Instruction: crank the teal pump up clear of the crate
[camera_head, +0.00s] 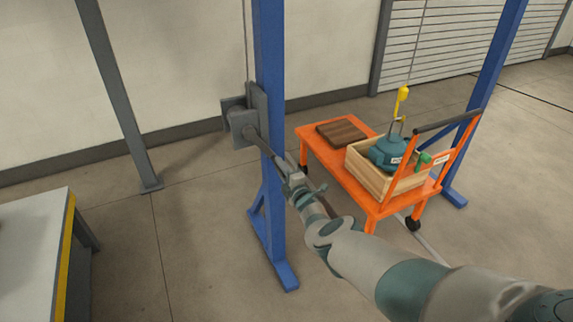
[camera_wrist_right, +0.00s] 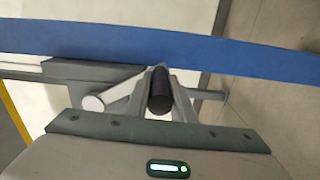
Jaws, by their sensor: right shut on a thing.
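The teal pump (camera_head: 386,153) sits in the wooden crate (camera_head: 372,178), its lower part hidden by the crate walls. A yellow hook (camera_head: 402,100) hangs on a cable above it, at the pump's lifting loop. The grey winch (camera_head: 242,120) is mounted on the near blue post, and its crank arm (camera_head: 261,144) points down and right. My right gripper (camera_head: 293,182) is at the end of that arm. In the right wrist view it is shut on the dark crank handle (camera_wrist_right: 160,93), which lies between the fingers. My left gripper is not in view.
The crate stands on an orange cart (camera_head: 338,173) beside a brown board (camera_head: 341,132). The near blue post (camera_head: 270,60) rises close beside my right gripper. A far blue post (camera_head: 492,75) stands behind the cart. A pale table (camera_head: 32,240) is at left; floor between is clear.

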